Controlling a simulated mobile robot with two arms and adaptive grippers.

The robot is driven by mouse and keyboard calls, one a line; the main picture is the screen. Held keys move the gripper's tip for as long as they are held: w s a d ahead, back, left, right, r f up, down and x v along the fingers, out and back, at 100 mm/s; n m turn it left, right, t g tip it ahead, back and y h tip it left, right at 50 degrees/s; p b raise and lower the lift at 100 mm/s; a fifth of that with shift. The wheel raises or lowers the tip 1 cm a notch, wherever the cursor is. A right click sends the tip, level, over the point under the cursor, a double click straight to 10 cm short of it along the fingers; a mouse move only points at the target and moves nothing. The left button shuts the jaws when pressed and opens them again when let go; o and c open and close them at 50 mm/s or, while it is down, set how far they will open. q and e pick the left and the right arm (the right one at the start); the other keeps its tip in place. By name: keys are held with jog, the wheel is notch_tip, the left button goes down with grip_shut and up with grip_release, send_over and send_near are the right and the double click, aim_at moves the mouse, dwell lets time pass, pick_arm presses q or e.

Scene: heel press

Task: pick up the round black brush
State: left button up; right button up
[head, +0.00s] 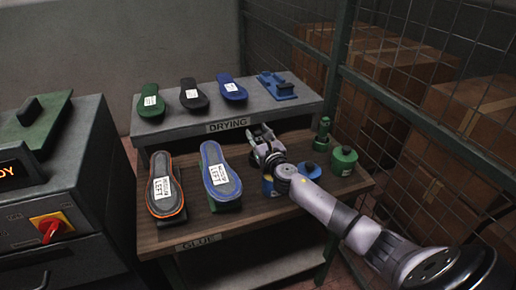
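My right gripper (262,146) reaches in from the lower right over the back of the wooden GLUE shelf (190,235). Its dark fingers are small against the grey surface, and I cannot tell whether they are open or shut. I cannot make out a round black brush; the gripper and wrist hide part of the shelf. My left gripper is not in view.
An orange-edged sole (166,185) and a blue sole (220,172) stand on the shelf's left. The DRYING shelf (225,112) behind holds green, black and blue soles and a blue item (278,86). A machine (50,205) stands left, a wire fence (420,115) right.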

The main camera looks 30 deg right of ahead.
grip_shut()
dwell(0.4)
